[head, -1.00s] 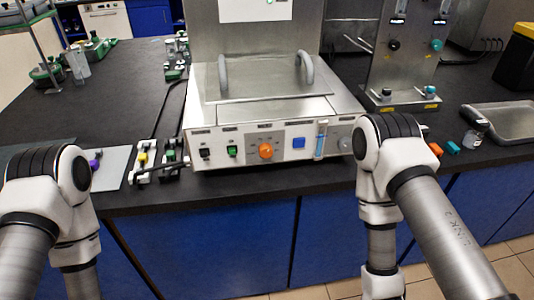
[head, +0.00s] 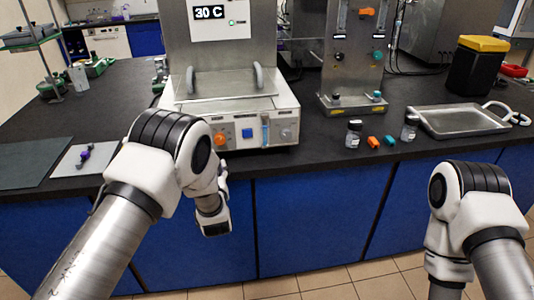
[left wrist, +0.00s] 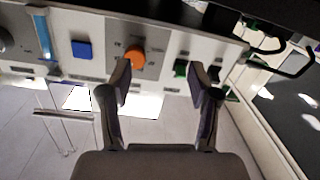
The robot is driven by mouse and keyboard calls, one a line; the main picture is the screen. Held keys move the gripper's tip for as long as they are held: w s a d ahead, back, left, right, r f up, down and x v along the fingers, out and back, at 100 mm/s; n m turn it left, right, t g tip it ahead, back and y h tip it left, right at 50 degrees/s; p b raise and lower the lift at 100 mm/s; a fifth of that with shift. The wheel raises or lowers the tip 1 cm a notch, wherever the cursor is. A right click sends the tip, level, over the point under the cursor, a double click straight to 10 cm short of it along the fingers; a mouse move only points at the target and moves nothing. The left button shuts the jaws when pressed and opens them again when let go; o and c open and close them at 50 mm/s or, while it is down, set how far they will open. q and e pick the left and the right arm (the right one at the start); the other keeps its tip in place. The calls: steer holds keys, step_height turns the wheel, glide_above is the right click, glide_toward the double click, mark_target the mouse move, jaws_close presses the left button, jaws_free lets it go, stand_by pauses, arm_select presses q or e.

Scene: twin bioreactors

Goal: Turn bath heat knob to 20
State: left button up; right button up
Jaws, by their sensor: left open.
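The metal bath (head: 235,105) stands on the bench with its front panel facing me. Its orange knob (head: 220,139) shows just right of my left arm, beside a blue square button (head: 247,133). The display above reads 30 C (head: 209,12). In the left wrist view, my left gripper (left wrist: 159,78) is open and empty in front of the panel. The orange knob (left wrist: 134,57) appears near the left fingertip, and a green switch (left wrist: 181,68) appears near the right one. Contact cannot be told. My right gripper is out of view.
A metal stand with valves (head: 352,70) is right of the bath. A pale mat with a purple-topped item (head: 84,156) is at left.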

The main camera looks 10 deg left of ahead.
arm_select(q)
glide_toward(219, 141)
steer(key=shift+t, duration=0.4)
steer(key=p+x, duration=0.1)
steer(key=x, duration=0.6)
steer(key=shift+w, duration=0.45)
steer(key=shift+w+p, duration=0.3)
steer(key=shift+w+a+f, duration=0.3)
steer(key=shift+a, duration=0.05)
steer(key=shift+s+r, duration=0.1)
steer(key=shift+r, duration=0.05)
steer(key=c, duration=1.2)
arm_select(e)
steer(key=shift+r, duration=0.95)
